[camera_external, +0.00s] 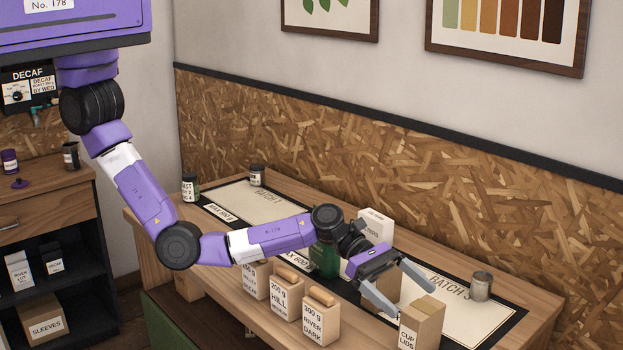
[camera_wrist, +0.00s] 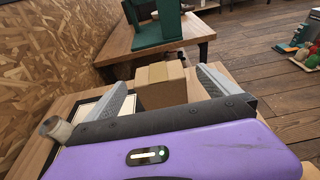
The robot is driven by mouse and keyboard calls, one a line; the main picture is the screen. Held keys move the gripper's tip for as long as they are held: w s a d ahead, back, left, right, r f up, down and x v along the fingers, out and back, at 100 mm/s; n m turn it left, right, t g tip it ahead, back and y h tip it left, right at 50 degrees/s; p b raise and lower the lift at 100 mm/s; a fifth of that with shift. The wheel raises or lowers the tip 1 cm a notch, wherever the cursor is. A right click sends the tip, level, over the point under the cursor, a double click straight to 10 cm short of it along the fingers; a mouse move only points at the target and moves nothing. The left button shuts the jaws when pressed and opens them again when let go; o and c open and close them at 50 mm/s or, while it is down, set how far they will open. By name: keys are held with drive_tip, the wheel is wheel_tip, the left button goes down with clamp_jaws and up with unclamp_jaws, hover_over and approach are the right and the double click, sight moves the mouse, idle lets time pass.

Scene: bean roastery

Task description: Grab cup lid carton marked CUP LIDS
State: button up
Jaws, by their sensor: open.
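The cup lid carton (camera_external: 421,324) is a brown cardboard box with tape on top and a CUP LIDS label. It stands upright near the front right of the table. My gripper (camera_external: 413,302) is open, its fingers reaching down toward the carton from the left. In the wrist view a taped carton (camera_wrist: 163,88), which looks like the same one, shows ahead between the spread fingers of my gripper (camera_wrist: 166,78). No label shows there. I cannot tell whether the fingers touch it.
Another brown box (camera_external: 378,299) stands behind my gripper. A metal tin (camera_external: 481,287) stands at the right on the BATCH mat (camera_external: 487,320). A white carton (camera_external: 376,226), a green container (camera_external: 324,262) and labelled bags (camera_external: 321,320) stand left of it.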

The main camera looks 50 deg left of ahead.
sight(420, 306)
drive_tip(key=shift+x, duration=2.55)
drive_tip(key=shift+w, duration=0.15)
drive_tip(key=c, duration=1.8)
drive_tip(key=shift+c, duration=0.9)
